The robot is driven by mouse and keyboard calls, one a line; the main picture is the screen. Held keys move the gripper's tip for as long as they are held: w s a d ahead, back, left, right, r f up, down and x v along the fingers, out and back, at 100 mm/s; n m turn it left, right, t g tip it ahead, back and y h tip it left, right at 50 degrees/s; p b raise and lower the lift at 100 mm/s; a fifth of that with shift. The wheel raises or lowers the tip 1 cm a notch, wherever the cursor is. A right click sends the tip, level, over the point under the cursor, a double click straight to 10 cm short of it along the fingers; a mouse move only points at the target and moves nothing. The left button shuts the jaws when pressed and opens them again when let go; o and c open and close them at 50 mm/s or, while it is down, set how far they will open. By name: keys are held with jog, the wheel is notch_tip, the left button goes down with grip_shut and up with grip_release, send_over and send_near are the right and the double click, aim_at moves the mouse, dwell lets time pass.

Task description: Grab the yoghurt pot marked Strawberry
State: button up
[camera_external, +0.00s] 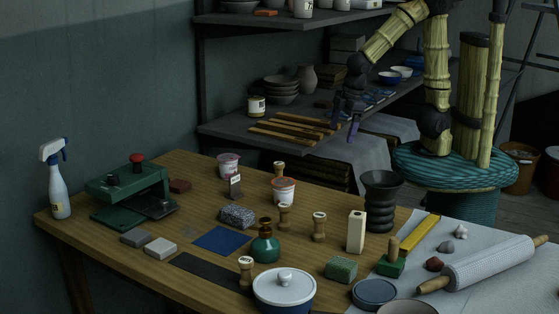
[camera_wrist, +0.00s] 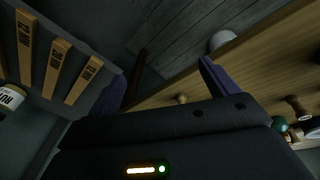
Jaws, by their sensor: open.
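Two yoghurt pots stand upright on the wooden table in the external view. One is a pinkish pot (camera_external: 228,166) towards the back, behind a small dark tag holder. The other is a white pot with an orange-red band (camera_external: 284,191), nearer the middle among wooden stamps. The print on both is too small to read, so I cannot tell which is marked Strawberry. My gripper (camera_external: 347,122) is open and empty, beyond the table's far edge near the shelf, apart from both pots. Its two fingers also show in the wrist view (camera_wrist: 162,70), with nothing between them.
A black vase (camera_external: 381,200) and a pale upright block (camera_external: 356,231) stand to the right. The shelf (camera_external: 225,130) with wooden slats lies beside my gripper.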

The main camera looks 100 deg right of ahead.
jog(key=w+d+n+t+h+p, duration=0.1)
jog(key=w+d+n+t+h, duration=0.25)
jog(key=w+n+h, duration=0.95)
jog(key=w+a+n+t+y, duration=0.25)
jog(key=w+n, duration=0.35)
jog(key=w, duration=0.3)
jog(key=w+a+n+t+y, duration=0.1)
jog(key=w+a+n+t, duration=0.1)
jog(key=w+a+n, duration=0.5)
jog(key=m, duration=0.2)
send_near(228, 158)
jog(key=x, duration=0.3)
jog(key=shift+w+r+p, duration=0.15)
jog(key=shift+p, duration=0.15)
jog(key=shift+a+f, duration=0.1)
jog(key=shift+f, duration=0.1)
jog(key=shift+x, duration=1.1)
